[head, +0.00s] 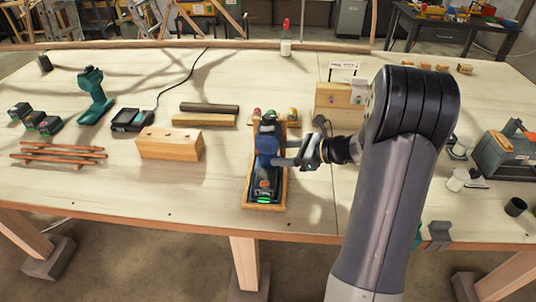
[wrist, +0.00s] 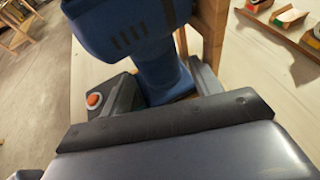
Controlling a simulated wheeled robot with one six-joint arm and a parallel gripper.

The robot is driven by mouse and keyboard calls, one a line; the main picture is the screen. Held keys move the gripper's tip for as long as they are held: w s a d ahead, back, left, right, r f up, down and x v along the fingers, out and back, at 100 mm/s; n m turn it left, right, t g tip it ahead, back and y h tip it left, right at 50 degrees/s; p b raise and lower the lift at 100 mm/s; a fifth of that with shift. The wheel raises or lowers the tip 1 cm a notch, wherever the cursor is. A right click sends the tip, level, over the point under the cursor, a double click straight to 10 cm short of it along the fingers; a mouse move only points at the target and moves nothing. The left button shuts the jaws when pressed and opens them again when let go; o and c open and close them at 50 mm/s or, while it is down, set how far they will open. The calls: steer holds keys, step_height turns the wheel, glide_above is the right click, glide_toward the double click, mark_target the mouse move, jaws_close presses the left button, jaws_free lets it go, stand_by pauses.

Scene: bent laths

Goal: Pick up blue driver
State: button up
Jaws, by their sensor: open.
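The blue driver (head: 268,142) stands upright in a dark charging base (head: 265,185) with an orange button and a green light. A wooden holder (head: 250,196) surrounds the base. My gripper (head: 287,157) is open at the driver's right side, level with its handle, its fingers pointing left. In the wrist view the driver's blue handle (wrist: 167,78) is close in front of my gripper, with its wider body above. A grey finger shows just right of the handle. I cannot tell whether the fingers touch it.
A wooden block (head: 170,146) stands to the left, and a teal driver (head: 94,97) farther back left beside a black charger (head: 132,120). Small colored items stand just behind the holder. A grey toolbox (head: 503,158) is at the right. The table's front edge is close to the holder.

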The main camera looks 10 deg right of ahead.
mark_target(270, 152)
steer(key=x, duration=0.5)
steer(key=shift+s+a+r+p, duration=0.1)
steer(key=shift+s+r+p, duration=0.05)
steer(key=shift+p, duration=0.25)
steer(key=shift+c, duration=0.6)
steer(key=c, duration=0.9)
steer(key=shift+r, duration=0.1)
steer(key=shift+c, duration=0.6)
steer(key=shift+r, duration=0.1)
step_height(270, 152, up, 18)
steer(key=shift+f, duration=0.1)
